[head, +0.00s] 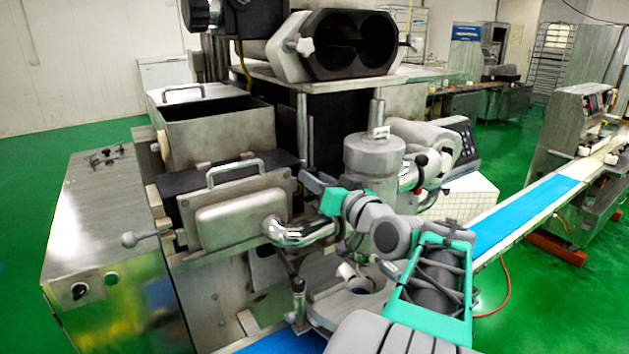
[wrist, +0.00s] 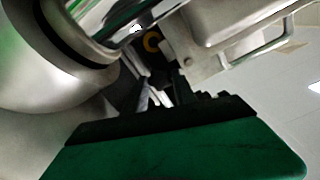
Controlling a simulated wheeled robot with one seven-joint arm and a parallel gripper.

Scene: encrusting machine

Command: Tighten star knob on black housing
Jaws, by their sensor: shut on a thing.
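A black housing (head: 175,188) with a grey front cover (head: 240,218) and a bar handle sits at mid-height on the machine. My gripper (head: 308,181) is at its right end, reaching in from the lower right. The jaws are shut on a small part there, which seems to be the star knob. The fingers hide its shape. In the wrist view, my gripper's dark fingers (wrist: 175,95) point in between metal bodies, and their tips are hard to make out. A second black housing (head: 352,45) with two round bores is higher up, with a pale star knob (head: 305,47) on its left side.
A curved chrome pipe (head: 300,232) runs close below my gripper. A grey cylinder (head: 373,155) stands just right of it, and an upright metal post (head: 303,128) rises above. A blue conveyor (head: 530,208) is at right. Green floor is clear at far left.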

